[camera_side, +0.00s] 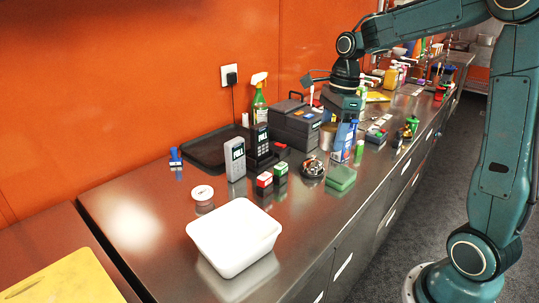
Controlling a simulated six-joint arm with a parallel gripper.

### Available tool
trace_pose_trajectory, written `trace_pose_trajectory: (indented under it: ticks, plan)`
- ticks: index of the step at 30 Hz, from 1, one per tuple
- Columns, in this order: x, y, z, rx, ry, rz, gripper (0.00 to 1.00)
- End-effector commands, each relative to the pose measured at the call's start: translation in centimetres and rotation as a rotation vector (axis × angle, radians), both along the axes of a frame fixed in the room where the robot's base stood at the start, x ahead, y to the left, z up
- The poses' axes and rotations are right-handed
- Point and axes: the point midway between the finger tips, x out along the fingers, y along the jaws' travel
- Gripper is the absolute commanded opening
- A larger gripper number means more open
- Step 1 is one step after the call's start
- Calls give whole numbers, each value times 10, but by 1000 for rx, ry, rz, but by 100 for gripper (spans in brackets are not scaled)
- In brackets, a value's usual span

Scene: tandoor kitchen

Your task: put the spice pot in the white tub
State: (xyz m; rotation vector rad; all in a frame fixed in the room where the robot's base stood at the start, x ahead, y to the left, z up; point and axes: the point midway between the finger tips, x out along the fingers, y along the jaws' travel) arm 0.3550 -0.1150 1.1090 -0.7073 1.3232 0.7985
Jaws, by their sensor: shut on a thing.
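The white tub (234,236) stands open on the steel counter in the foreground and looks empty from here. My gripper (343,112) points down over the counter, well behind and to the right of the tub. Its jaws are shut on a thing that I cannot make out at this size. A blue and white bottle (342,142) shows just below the jaws; I cannot tell whether they touch it. I cannot pick out the spice pot for certain.
Dark cases (297,122) and a spray bottle (260,105) stand behind. The counter left of the tub is clear.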

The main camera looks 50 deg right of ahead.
Motion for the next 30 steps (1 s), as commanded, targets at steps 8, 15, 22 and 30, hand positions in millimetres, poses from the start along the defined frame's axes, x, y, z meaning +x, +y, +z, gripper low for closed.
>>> trace_pose_trajectory:
  ticks: [8, 15, 22, 30]
  plan:
    - [6, 7, 1, -1, -1, 18, 35]
    - [26, 37, 2, 0, -1, 89, 35]
    - [52, 89, 4, 0, 0, 194, 35]
    - [73, 160, 6, 0, 0, 326, 35]
